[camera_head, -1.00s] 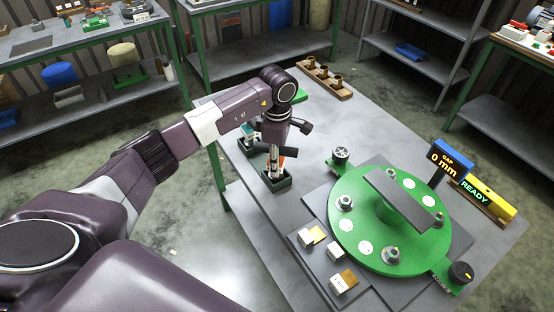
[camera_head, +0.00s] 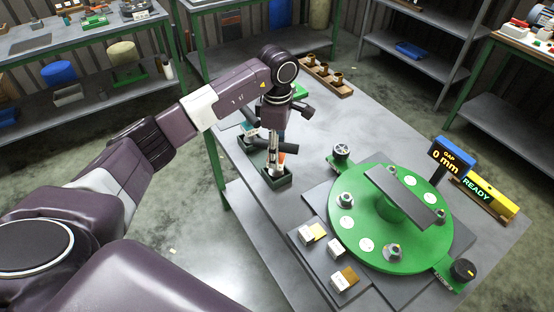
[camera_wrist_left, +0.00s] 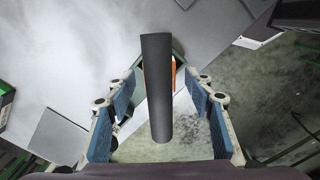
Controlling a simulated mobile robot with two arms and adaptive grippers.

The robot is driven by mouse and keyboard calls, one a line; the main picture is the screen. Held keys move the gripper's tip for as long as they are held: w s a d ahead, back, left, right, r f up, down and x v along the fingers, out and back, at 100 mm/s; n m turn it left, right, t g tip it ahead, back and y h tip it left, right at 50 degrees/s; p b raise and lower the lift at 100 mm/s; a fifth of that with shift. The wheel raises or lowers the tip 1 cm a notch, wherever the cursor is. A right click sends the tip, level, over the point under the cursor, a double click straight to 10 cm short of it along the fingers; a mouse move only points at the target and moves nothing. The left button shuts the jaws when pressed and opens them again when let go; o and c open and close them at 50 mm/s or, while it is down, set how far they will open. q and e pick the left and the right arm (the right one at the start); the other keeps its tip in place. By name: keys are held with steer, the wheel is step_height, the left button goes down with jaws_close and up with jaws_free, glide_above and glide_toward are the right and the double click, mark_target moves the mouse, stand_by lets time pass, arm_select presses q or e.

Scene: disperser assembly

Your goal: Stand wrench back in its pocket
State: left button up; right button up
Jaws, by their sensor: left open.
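The wrench, with a dark bar handle (camera_head: 289,157), stands roughly upright in a small dark green pocket (camera_head: 277,181) at the table's left edge. In the left wrist view its dark handle (camera_wrist_left: 158,95) runs lengthwise between the fingers, with an orange part (camera_wrist_left: 146,78) partly hidden beneath it. My left gripper (camera_head: 274,146) is above the pocket. In the left wrist view its blue-padded fingers (camera_wrist_left: 162,88) are open, one on each side of the handle, with gaps to both. The wrench's lower end is hidden in the pocket. My right gripper is not in view.
A round green fixture (camera_head: 376,237) with several nuts fills the table's right part. A gap display (camera_head: 452,158) and a yellow READY block (camera_head: 485,196) stand behind it. A wooden rack (camera_head: 326,77) sits at the back.

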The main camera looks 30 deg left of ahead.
arm_select(q)
step_height(320, 180, up, 8)
steer(key=shift+f+b, duration=0.15)
steer(key=shift+b, duration=0.9)
steer(key=shift+r, duration=0.45)
steer(key=shift+s+f, duration=0.1)
